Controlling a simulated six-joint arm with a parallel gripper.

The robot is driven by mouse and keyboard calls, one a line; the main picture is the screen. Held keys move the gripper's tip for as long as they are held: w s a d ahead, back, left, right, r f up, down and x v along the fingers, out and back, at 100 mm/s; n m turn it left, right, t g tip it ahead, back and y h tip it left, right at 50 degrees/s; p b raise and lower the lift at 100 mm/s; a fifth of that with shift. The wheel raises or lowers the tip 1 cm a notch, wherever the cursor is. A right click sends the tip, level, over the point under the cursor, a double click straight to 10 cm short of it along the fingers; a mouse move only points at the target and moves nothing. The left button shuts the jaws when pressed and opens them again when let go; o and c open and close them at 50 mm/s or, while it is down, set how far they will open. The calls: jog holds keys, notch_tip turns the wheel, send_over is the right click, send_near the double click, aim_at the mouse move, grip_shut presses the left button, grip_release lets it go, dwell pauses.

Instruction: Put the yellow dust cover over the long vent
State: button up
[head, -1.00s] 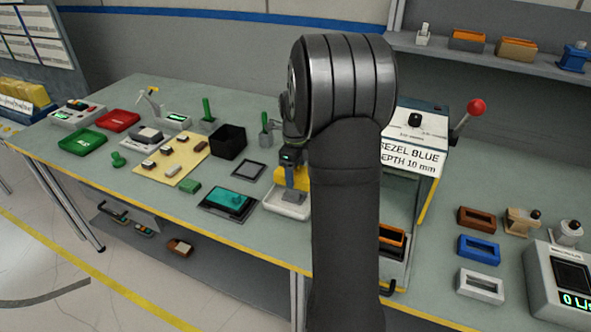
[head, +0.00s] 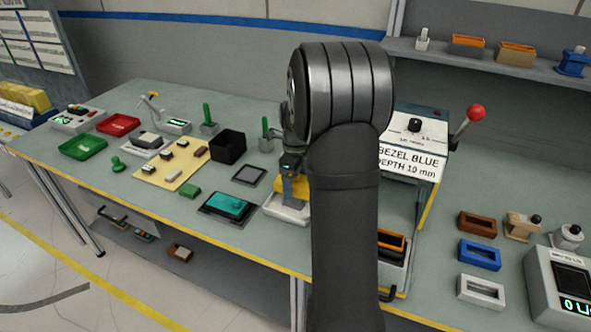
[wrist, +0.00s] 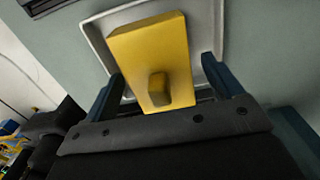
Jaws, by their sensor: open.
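The yellow dust cover (wrist: 146,45) is a flat block with a small raised grip (wrist: 157,88) on it. It lies in a shallow white tray (wrist: 97,38) in the wrist view. In the head view, the cover (head: 291,188) is partly hidden behind my arm, in the tray (head: 284,214). My gripper (wrist: 160,84) is open, with one dark blue finger on each side of the cover's near end. Gaps show between the fingers and the raised grip. In the head view, my gripper (head: 292,164) is just above the cover. I cannot make out the long vent.
Left of the tray are a dark pad with a teal part (head: 228,206), a dark square frame (head: 249,175) and a black box (head: 228,146). A press with a red-knobbed lever (head: 475,112) stands to the right.

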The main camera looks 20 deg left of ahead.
notch_tip(320, 180, up, 17)
jog(key=shift+r, duration=0.15)
dwell(0.7)
notch_tip(320, 180, down, 17)
jog(key=shift+f, duration=0.2)
jog(key=shift+r, duration=0.1)
jog(key=shift+r, duration=0.15)
dwell(0.4)
